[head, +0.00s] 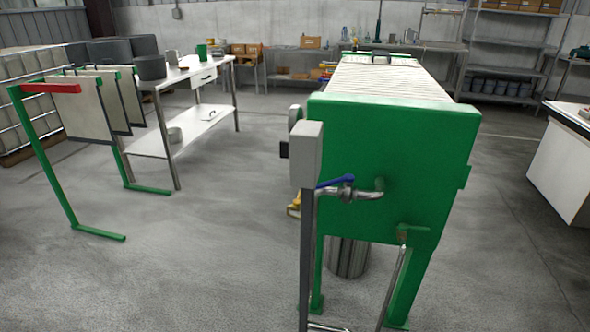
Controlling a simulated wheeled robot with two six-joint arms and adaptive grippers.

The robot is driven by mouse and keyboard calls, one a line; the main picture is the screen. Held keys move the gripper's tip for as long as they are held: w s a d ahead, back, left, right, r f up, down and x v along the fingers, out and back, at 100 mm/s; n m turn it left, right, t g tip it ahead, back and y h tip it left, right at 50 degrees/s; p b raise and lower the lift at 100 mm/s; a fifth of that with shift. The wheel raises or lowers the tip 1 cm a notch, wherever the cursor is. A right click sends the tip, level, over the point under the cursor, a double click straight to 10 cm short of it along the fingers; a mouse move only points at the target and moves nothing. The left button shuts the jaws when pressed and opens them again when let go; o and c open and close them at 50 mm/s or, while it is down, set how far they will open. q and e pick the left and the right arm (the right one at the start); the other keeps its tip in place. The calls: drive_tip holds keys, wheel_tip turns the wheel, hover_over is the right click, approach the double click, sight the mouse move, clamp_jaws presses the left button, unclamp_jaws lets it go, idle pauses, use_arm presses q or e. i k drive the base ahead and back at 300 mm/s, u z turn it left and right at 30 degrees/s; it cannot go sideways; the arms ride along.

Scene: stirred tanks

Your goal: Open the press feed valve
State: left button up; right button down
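The green filter press (395,150) stands right of centre, with its end plate facing me and a row of pale plates (385,80) behind. A valve with a blue lever handle (336,182) sits on a metal pipe at the front of the end plate. The lever lies roughly along the short horizontal pipe, tilted slightly up to the right. A grey box on a post (306,155) stands just left of the valve and covers part of the pipework. Neither of my grippers shows in the head view.
A green rack with a red end (52,88) holds hanging plates at the left. A steel table (190,136) with pots stands behind it. A white cabinet (560,165) is at the right edge.

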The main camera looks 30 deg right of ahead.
sight(330, 183)
drive_tip(key=z, duration=0.4)
drive_tip(key=i, duration=0.75)
drive_tip(key=z, duration=0.75)
